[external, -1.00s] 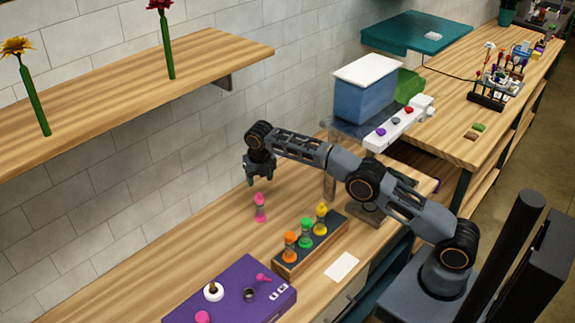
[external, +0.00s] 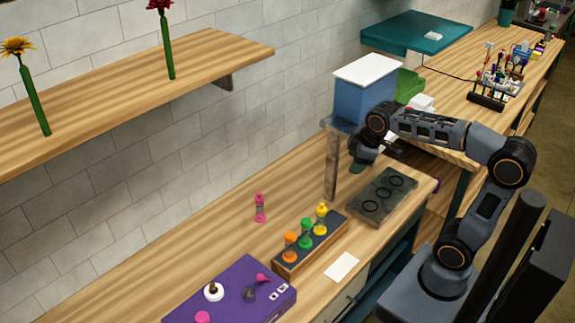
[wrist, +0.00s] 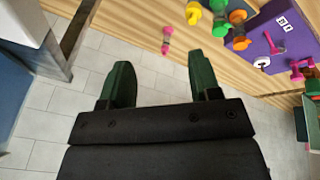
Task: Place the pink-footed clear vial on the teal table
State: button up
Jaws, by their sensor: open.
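The pink-footed clear vial (external: 260,208) stands upright on the wooden counter near the wall, with pink at both ends. It also shows in the wrist view (wrist: 167,40), beyond the fingertips and apart from them. A teal table (external: 400,38) stands at the far back, with a small white item on it. My gripper (external: 368,160) is open and empty in front of the blue box, well to the right of the vial. Its two green fingers (wrist: 158,68) are spread wide in the wrist view.
A rack (external: 278,268) holds orange, green and yellow vials beside the pink one. A purple box (external: 245,275) with small parts lies at the front. A dark tray with rings (external: 385,195) and a blue box with a white lid (external: 362,98) are at right. A shelf (external: 120,100) hangs at left.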

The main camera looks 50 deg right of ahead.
jog(key=s+d+f+m, duration=0.1)
jog(key=s+f+m, duration=0.2)
jog(key=s+m, duration=0.1)
jog(key=s+d+f+m+t, duration=0.1)
jog(key=s+f+m, duration=0.2)
jog(key=s, duration=0.4)
jog(key=shift+s+f+m, duration=0.15)
jog(key=shift+f+m, duration=0.1)
jog(key=shift+m, duration=0.25)
